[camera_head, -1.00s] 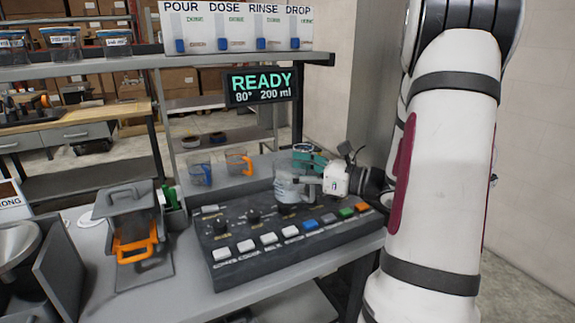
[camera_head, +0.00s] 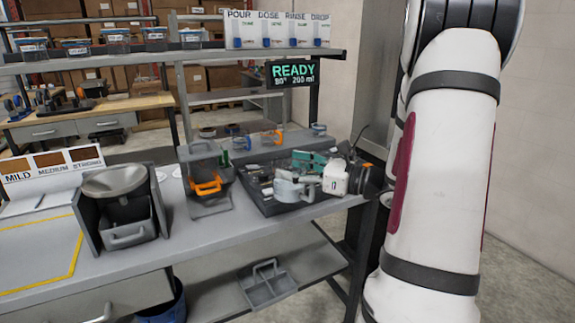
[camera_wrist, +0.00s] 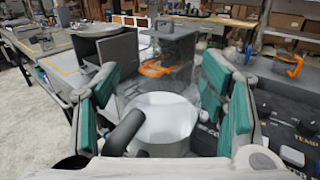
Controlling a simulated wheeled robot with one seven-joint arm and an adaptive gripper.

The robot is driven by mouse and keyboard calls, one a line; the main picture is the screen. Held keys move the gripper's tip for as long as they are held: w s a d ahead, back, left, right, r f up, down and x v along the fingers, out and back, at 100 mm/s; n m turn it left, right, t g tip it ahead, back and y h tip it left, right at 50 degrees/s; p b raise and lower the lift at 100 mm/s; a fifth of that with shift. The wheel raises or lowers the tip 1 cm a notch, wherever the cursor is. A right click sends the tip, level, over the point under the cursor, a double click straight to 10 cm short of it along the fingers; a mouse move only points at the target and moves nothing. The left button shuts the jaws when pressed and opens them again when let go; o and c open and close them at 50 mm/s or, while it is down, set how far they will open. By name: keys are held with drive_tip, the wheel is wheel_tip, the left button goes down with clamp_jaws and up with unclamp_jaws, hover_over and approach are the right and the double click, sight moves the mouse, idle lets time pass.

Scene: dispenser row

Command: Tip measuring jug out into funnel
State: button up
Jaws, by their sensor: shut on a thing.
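The measuring jug (camera_head: 288,189) is a pale, round vessel above the button panel in the head view. The wrist view shows the jug (camera_wrist: 172,128) upright between the teal finger pads, with its dark handle toward the camera. Its contents cannot be made out. My gripper (camera_head: 310,180) is shut on the jug. The funnel (camera_head: 114,181) is a wide grey metal cone in a dark stand on the bench, well to the left of the jug. The funnel (camera_wrist: 97,29) is at the upper left in the wrist view, apart from the jug.
A grey dispenser with an orange handle (camera_head: 207,186) stands between the funnel and the button panel (camera_head: 262,203). A READY display (camera_head: 292,73) hangs from the shelf. Orange and blue cups stand behind the panel. Bare bench lies in front of the dispenser.

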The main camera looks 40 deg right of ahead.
drive_tip(key=shift+s+a+r, duration=0.1)
drive_tip(key=shift+a, duration=0.2)
drive_tip(key=shift+d, duration=0.4)
drive_tip(key=shift+a, duration=0.15)
drive_tip(key=w+a+f+n+g+y, duration=0.3)
drive_tip(key=a+f+y, duration=0.1)
drive_tip(key=a+f, duration=0.6)
drive_tip(key=w+a+f+n+g+y, duration=0.3)
drive_tip(key=a+f, duration=0.8)
drive_tip(key=a, duration=0.5)
drive_tip(key=shift+w+a+n+y, duration=0.3)
drive_tip(key=shift+w+n+y, duration=0.15)
drive_tip(key=shift+y, duration=0.25)
